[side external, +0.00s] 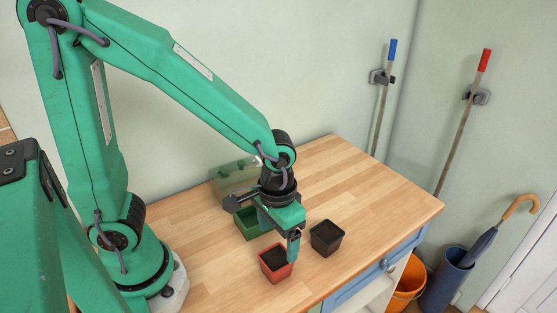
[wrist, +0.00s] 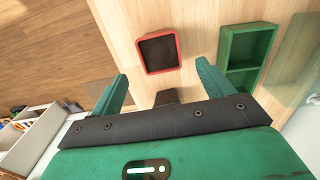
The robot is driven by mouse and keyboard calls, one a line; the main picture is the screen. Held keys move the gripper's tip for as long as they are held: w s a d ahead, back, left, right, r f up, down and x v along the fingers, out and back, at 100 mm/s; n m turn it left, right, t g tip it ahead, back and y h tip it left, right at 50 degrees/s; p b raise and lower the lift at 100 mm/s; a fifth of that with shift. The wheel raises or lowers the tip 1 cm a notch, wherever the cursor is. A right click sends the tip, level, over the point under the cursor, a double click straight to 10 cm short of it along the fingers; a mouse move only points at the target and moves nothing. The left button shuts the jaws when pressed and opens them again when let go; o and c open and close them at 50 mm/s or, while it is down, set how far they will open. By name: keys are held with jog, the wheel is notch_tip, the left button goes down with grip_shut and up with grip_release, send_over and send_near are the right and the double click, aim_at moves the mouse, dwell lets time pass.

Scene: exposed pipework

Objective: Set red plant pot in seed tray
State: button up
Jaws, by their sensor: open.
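The red plant pot (side external: 276,270), filled with dark soil, stands upright on the wooden bench top. In the wrist view the red pot (wrist: 177,53) lies just beyond the fingertips, between their lines. The green seed tray (side external: 241,225) is behind the pot, partly hidden by my gripper. In the wrist view the seed tray (wrist: 225,55) is right of the pot, with two empty compartments showing. My gripper (side external: 290,248) points down close to the red pot; one finger overlaps the pot's right edge in the side view. My gripper (wrist: 164,82) is open and empty.
A black soil-filled pot (side external: 327,239) stands right of the red pot, partly hidden behind my gripper in the wrist view. A translucent green box or lid (side external: 233,178) stands behind the tray. Bench top (side external: 375,200) is clear to the right. An orange bucket (side external: 409,283) stands below.

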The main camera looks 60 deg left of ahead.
aim_at(276, 260)
jog(key=shift+f, duration=0.2)
jog(key=shift+s+f, duration=0.15)
jog(key=shift+f, duration=2.35)
jog(key=c, duration=1.1)
jog(key=shift+r, duration=0.2)
jog(key=shift+c, duration=0.2)
jog(key=shift+r, duration=0.8)
notch_tip(276, 260, up, 2)
jog(key=shift+s+d+r, duration=0.15)
jog(key=shift+r, duration=0.05)
jog(key=s+d+r, duration=0.6)
jog(key=s, duration=0.3)
jog(key=shift+d+r, duration=0.25)
jog(key=shift+r, duration=0.05)
jog(key=shift+s, duration=0.1)
